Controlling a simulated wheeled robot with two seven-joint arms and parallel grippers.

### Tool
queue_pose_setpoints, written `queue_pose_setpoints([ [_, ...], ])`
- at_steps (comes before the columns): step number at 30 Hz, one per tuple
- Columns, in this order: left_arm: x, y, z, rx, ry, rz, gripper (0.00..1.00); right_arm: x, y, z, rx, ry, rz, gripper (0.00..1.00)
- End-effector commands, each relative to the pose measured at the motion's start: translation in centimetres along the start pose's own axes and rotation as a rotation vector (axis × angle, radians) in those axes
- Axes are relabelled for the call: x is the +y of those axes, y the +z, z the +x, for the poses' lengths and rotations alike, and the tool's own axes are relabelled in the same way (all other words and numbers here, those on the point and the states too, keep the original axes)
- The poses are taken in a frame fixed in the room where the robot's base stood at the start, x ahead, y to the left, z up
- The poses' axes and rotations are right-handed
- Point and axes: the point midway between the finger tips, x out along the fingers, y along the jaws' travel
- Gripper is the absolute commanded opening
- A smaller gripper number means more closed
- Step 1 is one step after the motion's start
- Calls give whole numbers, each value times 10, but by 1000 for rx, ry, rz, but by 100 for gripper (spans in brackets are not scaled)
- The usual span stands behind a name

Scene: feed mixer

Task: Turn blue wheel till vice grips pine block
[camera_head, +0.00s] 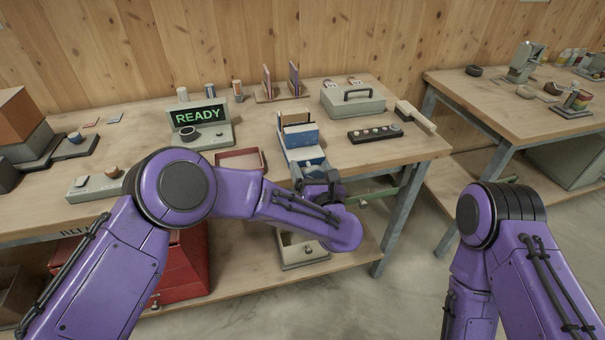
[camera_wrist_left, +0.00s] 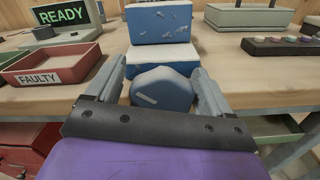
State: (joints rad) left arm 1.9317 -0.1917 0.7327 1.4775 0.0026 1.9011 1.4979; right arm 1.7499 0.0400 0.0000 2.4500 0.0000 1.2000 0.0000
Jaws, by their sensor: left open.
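The blue vice (camera_head: 301,154) stands at the front edge of the bench; its worn blue jaw fills the top of the left wrist view (camera_wrist_left: 160,24). A tan block (camera_head: 295,118), seemingly the pine block, shows behind the front jaw in the head view. I cannot tell whether the jaws touch it. The blue wheel (camera_wrist_left: 162,88), with a pale mark on its face, sits at the vice's near end. My left gripper (camera_wrist_left: 160,84) is open, with one finger on each side of the wheel. Finger contact is unclear. My right arm is at the right; its gripper is out of view.
A red-rimmed tray labelled FAULTY (camera_wrist_left: 50,66) lies left of the vice, near the READY display (camera_head: 200,116). A grey case (camera_head: 352,101) and a black button strip (camera_head: 375,134) lie to the right. An open bin (camera_head: 303,254) is on the shelf below.

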Motion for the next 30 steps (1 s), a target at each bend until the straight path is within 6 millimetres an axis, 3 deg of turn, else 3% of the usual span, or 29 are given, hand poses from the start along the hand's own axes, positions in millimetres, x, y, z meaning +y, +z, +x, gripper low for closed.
queue_pose_setpoints([
  [8, -2, -3, -3, 7, -9, -16, 90, 0, -1, -2, 0, 0, 0, 47],
  [13, 1, 1, -3, 8, -8, -218, 90, 2, -7, -18, 0, 0, 0, 47],
  [26, 0, -4, -103, 1, -6, -247, 90, -1, 4, 10, 0, 0, 0, 47],
  [30, 15, -26, -99, 25, -51, -4, 90, 0, 0, 0, 0, 0, 0, 47],
])
